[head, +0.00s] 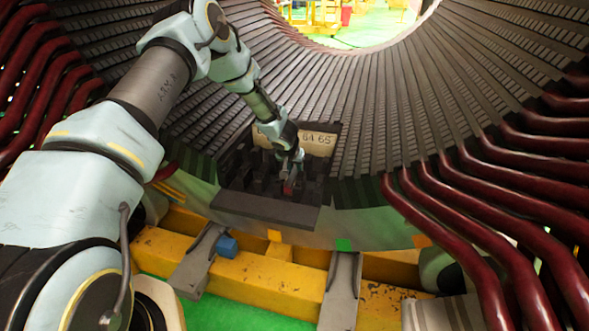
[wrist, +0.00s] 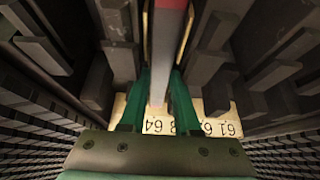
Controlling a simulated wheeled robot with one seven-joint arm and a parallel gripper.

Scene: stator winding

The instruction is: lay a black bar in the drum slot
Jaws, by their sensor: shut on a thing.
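My gripper (head: 290,178) is low at the rack on the drum's inner bottom. In the wrist view, its two green fingers (wrist: 160,85) are shut on a slim dark grey bar (wrist: 158,60) with a red upper part. I cannot tell if the held bar touches the rack. Several black bars (wrist: 118,45) stand on both sides of the fingers. The black rack (head: 265,209) carries a pale number plate (head: 318,139), also in the wrist view (wrist: 219,127). The drum slots (head: 385,110) run as dark grooves up the drum wall.
Dark red bent coil bars (head: 480,235) line the drum's edge at right, and more (head: 40,75) at left. A yellow beam (head: 255,270) and grey brackets (head: 341,285) lie in front of the rack. The drum's middle is open space.

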